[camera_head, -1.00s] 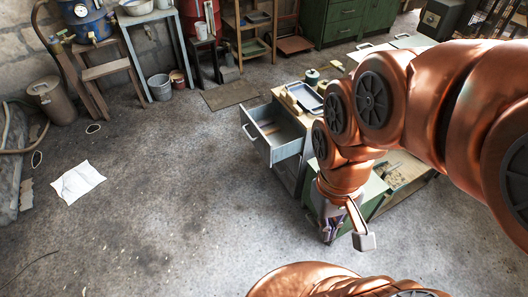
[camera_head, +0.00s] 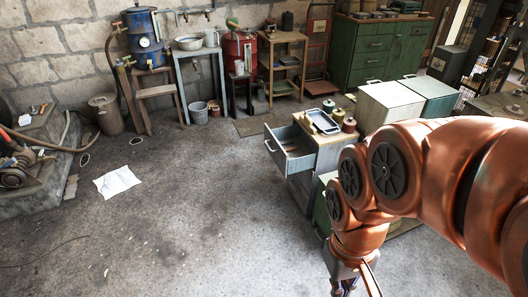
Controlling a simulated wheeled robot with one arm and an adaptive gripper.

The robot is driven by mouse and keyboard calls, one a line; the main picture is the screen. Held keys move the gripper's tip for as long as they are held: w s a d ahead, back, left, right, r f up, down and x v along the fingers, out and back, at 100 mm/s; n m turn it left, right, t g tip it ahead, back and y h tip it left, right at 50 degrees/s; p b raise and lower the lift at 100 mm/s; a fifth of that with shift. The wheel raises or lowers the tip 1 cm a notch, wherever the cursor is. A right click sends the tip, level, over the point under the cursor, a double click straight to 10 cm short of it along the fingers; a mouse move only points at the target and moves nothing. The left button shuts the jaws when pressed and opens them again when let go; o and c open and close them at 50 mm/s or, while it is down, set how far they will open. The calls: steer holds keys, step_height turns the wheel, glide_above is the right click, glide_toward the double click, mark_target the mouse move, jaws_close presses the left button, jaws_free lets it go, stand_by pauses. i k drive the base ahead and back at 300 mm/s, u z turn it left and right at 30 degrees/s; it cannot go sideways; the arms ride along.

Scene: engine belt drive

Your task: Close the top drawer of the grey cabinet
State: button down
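The grey cabinet (camera_head: 299,187) stands right of the middle, partly hidden behind my arm. Its top drawer (camera_head: 293,160) is pulled open toward the left, with a pale handle (camera_head: 269,145) on its front. The drawer looks empty apart from its brownish floor. My gripper (camera_head: 352,289) is at the bottom edge, below and right of the drawer and apart from it. The frame edge cuts off its fingertips, so I cannot tell whether it is open or shut.
A blue tray (camera_head: 323,121) and several spools or jars sit on the cabinet top. A green cabinet (camera_head: 320,205) stands close beside it, mostly behind my arm.

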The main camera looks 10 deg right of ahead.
mark_target(305, 157)
steer(key=u, duration=0.65)
steer(key=i, duration=0.7)
steer(key=u, duration=0.55)
steer(key=i, duration=0.95)
steer(key=z, duration=0.35)
